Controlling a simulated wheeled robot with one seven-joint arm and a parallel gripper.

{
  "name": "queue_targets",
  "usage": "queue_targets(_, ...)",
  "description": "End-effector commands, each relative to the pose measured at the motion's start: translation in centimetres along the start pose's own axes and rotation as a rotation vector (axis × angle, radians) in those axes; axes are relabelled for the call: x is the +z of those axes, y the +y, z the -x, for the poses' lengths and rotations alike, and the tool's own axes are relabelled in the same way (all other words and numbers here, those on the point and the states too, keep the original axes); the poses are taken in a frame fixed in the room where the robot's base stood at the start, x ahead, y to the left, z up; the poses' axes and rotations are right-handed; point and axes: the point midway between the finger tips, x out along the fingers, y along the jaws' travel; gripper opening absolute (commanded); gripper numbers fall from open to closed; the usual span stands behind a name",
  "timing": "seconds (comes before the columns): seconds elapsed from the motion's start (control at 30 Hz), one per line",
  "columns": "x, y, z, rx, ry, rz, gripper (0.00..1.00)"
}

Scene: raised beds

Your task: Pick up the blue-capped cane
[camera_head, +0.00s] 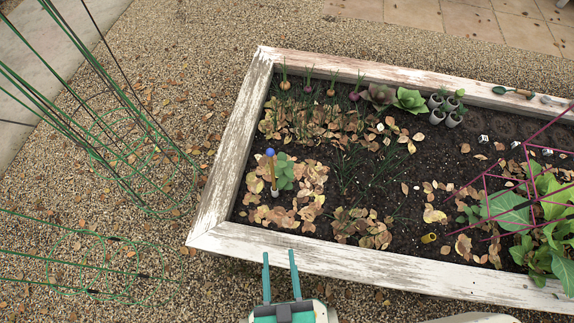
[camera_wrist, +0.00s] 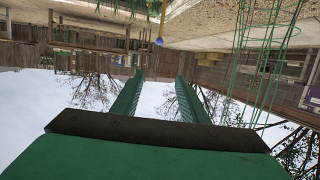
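The blue-capped cane (camera_head: 273,172) stands upright in the soil near the left end of the raised bed, with a round blue cap on top and a pale lower end. A green leafy plant is just right of it. In the wrist view the blue cap (camera_wrist: 160,42) shows small near the top, beyond the fingers. My gripper (camera_head: 280,257) is open and empty, its two teal fingers apart, at the bed's front white edge and short of the cane. The open fingers (camera_wrist: 158,82) also show in the wrist view.
The white wooden bed frame (camera_head: 360,273) lies between my gripper and the soil. Green wire supports (camera_head: 110,150) stand on the gravel at left. A magenta cage (camera_head: 520,185) and leafy plants fill the right.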

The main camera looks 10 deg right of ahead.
Motion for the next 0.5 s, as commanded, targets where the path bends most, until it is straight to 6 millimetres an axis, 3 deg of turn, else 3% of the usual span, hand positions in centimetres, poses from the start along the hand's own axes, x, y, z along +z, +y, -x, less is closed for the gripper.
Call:
queue_targets(0.27,7.3,-2.9,0.0,0.114,-0.202,-0.047,0.4)
queue_targets(0.5,14.2,-8.6,-1.5,0.218,-0.439,-0.132,0.4)
